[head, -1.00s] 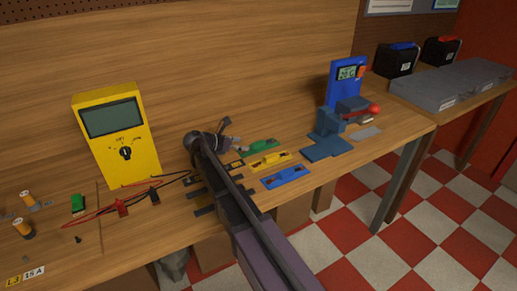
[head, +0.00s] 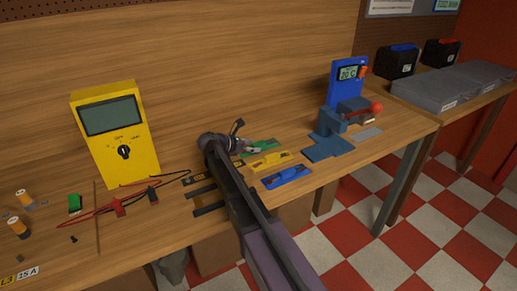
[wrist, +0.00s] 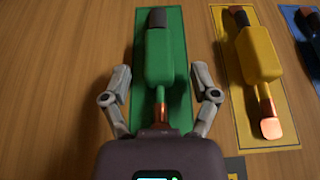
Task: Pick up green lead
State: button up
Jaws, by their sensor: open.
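The green lead (wrist: 160,50) lies on a green mat (wrist: 138,35) in the wrist view, with a green body, a dark far end and a coppery near end. My gripper (wrist: 161,78) is open, with one finger on either side of the lead. The palm covers the bottom of that view, in front of the lead's near end. I cannot tell how high the fingers are above the mat. In the head view my gripper (head: 245,138) is at the left end of the green mat (head: 263,146), and the lead itself is hard to make out.
A yellow lead (wrist: 257,50) on a yellow mat and a blue lead (head: 287,175) on a blue mat lie to the right. A yellow multimeter (head: 117,140) stands left with red and black probes before it. A blue device (head: 345,85) stands right.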

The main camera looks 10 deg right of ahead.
jog(key=shift+d, duration=0.1)
dwell(0.5)
grip_shut()
